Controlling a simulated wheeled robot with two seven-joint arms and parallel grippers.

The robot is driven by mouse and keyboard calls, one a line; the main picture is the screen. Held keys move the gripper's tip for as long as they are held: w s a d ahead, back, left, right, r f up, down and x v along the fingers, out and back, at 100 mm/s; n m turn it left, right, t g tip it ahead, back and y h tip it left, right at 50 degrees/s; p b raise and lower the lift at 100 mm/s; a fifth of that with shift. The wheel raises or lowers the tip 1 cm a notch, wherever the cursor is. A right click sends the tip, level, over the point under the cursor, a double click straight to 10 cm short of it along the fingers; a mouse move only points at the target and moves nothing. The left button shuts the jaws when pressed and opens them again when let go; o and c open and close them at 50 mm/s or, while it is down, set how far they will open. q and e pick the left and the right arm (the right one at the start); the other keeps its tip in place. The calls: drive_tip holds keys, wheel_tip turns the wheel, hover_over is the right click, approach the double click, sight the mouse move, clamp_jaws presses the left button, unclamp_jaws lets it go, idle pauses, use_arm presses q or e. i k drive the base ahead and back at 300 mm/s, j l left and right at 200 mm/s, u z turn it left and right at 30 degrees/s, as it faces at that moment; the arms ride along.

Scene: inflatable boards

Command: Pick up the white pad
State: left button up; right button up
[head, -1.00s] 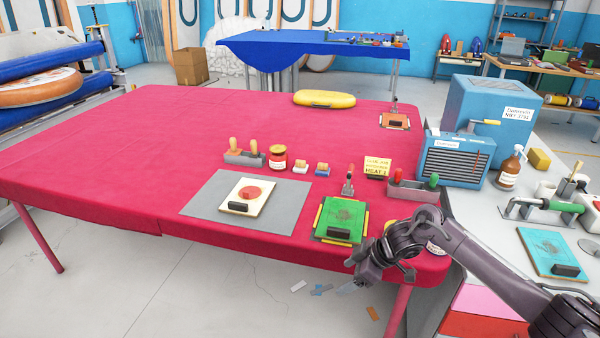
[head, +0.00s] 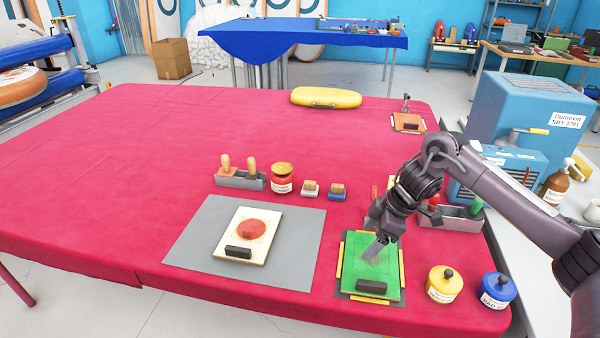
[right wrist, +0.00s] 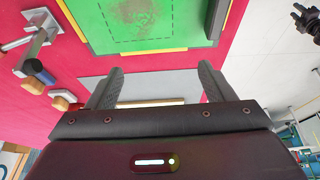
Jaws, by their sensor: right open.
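The white pad (head: 259,222) is a flat cream-white square with a red round patch (head: 251,229) and a black block handle (head: 239,252) near its front edge. It lies on a grey mat (head: 190,240) at the front of the red table. My right gripper (head: 376,248) is open and empty over the green pad (head: 357,268), to the right of the white pad and apart from it. In the right wrist view the open fingers (right wrist: 158,88) show, with a pale strip of the white pad (right wrist: 150,102) mostly hidden behind the gripper body. My left gripper is out of view.
The green pad has yellow edge strips and a black handle. Yellow (head: 444,284) and blue (head: 496,290) jars stand right of it. Behind the mat stand a grey holder with wooden handles (head: 240,180), a red jar (head: 282,178) and small stamps. The table's left side is clear.

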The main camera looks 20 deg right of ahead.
sight(310, 189)
drive_tip(key=i, duration=1.05)
